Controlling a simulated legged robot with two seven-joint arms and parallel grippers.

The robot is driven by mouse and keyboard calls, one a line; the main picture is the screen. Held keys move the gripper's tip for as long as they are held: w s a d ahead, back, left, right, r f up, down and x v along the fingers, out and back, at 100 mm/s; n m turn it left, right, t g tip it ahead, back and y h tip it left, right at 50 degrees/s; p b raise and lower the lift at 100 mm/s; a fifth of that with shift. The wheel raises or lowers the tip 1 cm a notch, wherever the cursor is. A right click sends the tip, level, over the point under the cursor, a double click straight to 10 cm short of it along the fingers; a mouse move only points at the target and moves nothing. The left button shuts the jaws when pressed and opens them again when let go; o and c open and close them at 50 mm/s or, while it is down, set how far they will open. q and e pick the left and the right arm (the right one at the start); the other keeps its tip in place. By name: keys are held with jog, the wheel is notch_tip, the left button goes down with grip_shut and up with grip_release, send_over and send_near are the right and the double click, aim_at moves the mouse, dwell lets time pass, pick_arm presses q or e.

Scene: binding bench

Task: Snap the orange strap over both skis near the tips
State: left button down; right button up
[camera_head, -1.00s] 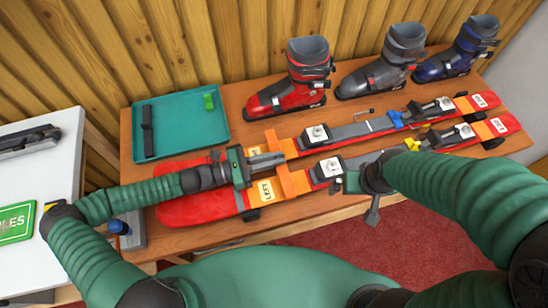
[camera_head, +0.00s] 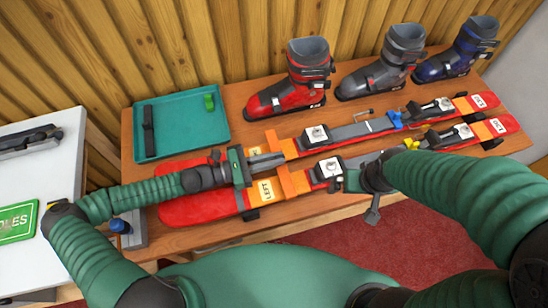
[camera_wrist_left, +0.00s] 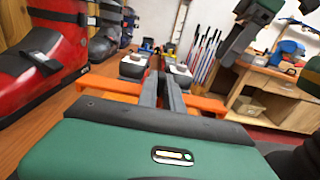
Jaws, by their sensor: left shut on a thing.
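Two red skis lie side by side on the bench, the far one (camera_head: 350,131) and the near one (camera_head: 205,208), with their rounded red ends at the left. The orange strap (camera_head: 294,184) lies across both skis just right of the yellow LEFT label. My left gripper (camera_head: 272,161) is shut on the strap's middle, between the skis. In the left wrist view the strap (camera_wrist_left: 110,85) sticks out on both sides of the closed fingers (camera_wrist_left: 162,90). My right gripper (camera_head: 350,182) is beside the near ski's white-topped binding; its arm hides much of it, and its fingers are unclear.
Red (camera_head: 292,80), grey (camera_head: 385,65) and blue (camera_head: 460,50) boots stand along the wall. A white table (camera_head: 62,165) is at the left.

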pick_arm(q)
jog(key=shift+f+b, duration=0.6)
jog(key=shift+f, duration=0.5)
jog(key=c, duration=0.9)
grip_release()
jog(key=shift+c, duration=0.2)
notch_tip(320, 180, up, 10)
jog(key=p, duration=1)
